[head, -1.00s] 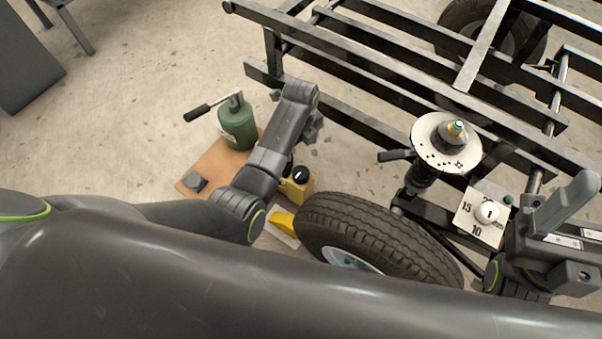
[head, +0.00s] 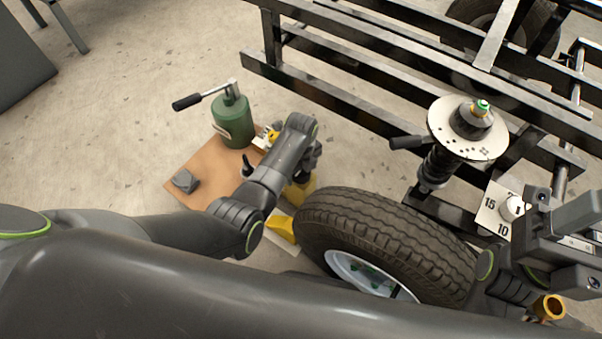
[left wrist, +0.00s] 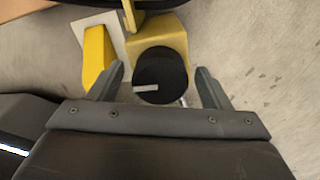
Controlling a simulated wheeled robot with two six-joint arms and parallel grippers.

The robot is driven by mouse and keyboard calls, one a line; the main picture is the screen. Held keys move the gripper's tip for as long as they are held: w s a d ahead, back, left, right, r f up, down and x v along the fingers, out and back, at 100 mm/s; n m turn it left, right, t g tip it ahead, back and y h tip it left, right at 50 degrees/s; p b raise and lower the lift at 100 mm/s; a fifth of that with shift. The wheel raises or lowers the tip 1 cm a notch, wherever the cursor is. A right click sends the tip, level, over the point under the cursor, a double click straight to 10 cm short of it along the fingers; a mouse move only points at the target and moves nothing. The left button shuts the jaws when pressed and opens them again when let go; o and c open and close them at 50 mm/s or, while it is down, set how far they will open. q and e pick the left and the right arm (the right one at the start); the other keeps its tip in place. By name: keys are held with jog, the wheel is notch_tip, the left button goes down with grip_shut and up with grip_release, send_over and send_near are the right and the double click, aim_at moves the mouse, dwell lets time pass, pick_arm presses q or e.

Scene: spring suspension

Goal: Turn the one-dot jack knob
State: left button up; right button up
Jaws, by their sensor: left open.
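A black round knob (left wrist: 160,75) with a white line sits on a yellow block (left wrist: 165,32), seen in the left wrist view. The yellow block also shows in the head view (head: 299,191), where my left gripper (head: 310,164) hides the knob. My left gripper (left wrist: 159,86) is open, with one finger on each side of the knob. I cannot tell whether either finger touches it. No dot mark can be made out on the knob or block. My right gripper (head: 578,218) is at the right edge of the head view, its fingers unclear.
A tyre (head: 385,235) stands close to the right of the block. A green bottle jack (head: 233,119) stands on a brown board (head: 205,165). A yellow wedge (head: 281,227) lies in front of the block. A black frame (head: 345,95) and a spring strut (head: 440,160) are beyond.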

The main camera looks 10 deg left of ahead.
pick_arm(q)
jog(key=shift+f, duration=0.15)
jog(key=c, duration=1)
